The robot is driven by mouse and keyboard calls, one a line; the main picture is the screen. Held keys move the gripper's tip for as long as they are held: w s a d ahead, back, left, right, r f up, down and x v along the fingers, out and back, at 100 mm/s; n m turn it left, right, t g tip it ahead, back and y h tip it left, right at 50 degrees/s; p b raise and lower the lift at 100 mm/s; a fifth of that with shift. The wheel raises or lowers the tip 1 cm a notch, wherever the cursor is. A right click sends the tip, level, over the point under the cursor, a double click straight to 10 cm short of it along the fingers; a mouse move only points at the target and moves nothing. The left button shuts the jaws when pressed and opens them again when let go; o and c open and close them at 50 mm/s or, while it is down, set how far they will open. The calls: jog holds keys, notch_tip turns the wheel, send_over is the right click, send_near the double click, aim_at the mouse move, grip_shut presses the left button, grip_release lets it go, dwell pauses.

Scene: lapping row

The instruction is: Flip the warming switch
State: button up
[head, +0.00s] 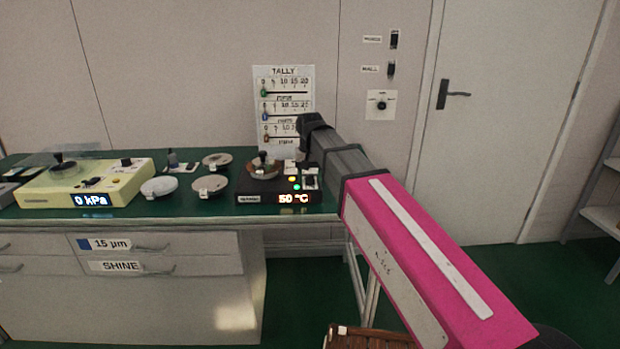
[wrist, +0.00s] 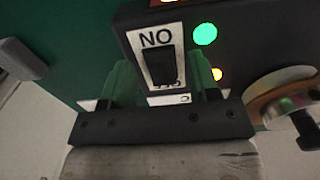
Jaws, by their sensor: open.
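The warming unit is a black box (head: 262,198) on the green bench, with a lit 50 °C display (head: 293,198). Its switch is a black rocker (wrist: 158,66) on a white plate, which reads ON upside down at the top in the wrist view. The lower lettering, seemingly OFF, is partly covered. I cannot tell which way the rocker is tilted. Contact is unclear.
A round dish with a dark knob (head: 264,166) sits on the unit, right of the switch in the wrist view (wrist: 285,92). A tally board (head: 283,90) stands behind. Several discs and a cream 0 kPa unit (head: 55,186) are to the left.

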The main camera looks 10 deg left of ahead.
jog(key=shift+f, duration=0.35)
jog(key=shift+c, duration=0.3)
